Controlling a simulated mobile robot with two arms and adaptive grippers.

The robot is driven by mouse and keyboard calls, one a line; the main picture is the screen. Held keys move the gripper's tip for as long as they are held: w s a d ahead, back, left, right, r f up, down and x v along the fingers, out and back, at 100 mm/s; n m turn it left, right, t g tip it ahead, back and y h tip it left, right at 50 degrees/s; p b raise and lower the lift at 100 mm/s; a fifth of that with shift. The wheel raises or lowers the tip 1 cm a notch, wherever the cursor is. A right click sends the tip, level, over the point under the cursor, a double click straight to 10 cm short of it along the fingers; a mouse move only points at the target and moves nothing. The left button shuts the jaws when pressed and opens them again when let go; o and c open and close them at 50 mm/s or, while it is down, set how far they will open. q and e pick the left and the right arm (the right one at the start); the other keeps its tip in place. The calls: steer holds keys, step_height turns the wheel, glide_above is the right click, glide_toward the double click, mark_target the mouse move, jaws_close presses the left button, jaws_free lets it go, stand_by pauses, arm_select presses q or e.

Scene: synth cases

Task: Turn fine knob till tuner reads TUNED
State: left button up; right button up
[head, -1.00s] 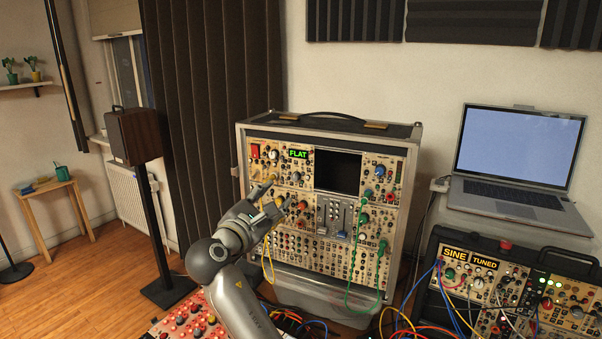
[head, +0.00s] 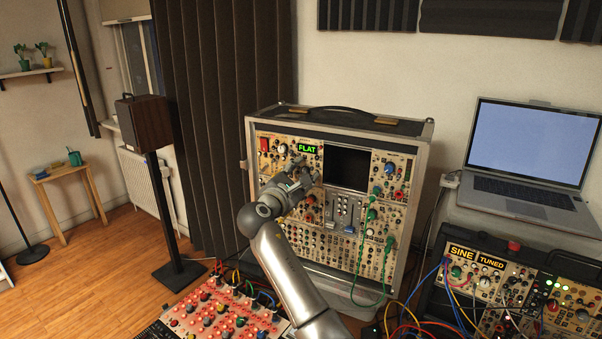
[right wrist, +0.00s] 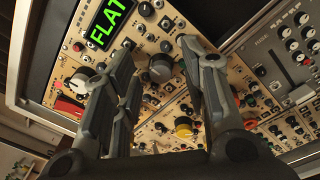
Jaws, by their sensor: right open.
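The tuner display (head: 308,149) glows green and reads FLAT, near the top of the tan panel in the upright synth case (head: 399,147). It also shows in the right wrist view (right wrist: 106,24). My right gripper (head: 297,168) is open just below the tuner and hides part of the panel. In the right wrist view, a dark knob with a grey top (right wrist: 160,68) appears between the open fingers (right wrist: 158,52); I cannot tell whether they touch it. A yellow-capped knob (right wrist: 183,128) sits lower. No label reads clearly as fine. My left gripper is not in view.
A second synth case (head: 428,270) at the right carries signs reading SINE and TUNED. Green cables (head: 360,271) hang on the upright case. A red panel with many knobs (head: 203,326) lies below, beside my arm. A laptop (head: 528,150) stands at the right.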

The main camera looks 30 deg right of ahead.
steer(key=shift+d, duration=0.1)
steer(key=c, duration=0.3)
jaws_close()
steer(key=shift+f, duration=0.1)
steer(key=shift+w+f+m+h+b, duration=0.1)
steer(key=shift+f+m+h+b, duration=0.05)
steer(key=shift+m+b, duration=2.9)
steer(key=shift+f+m+h+b, duration=0.1)
steer(key=shift+m+h+b, duration=0.05)
steer(key=shift+m+b, duration=2.85)
steer(key=shift+m+p, duration=0.25)
steer(key=shift+p, duration=0.05)
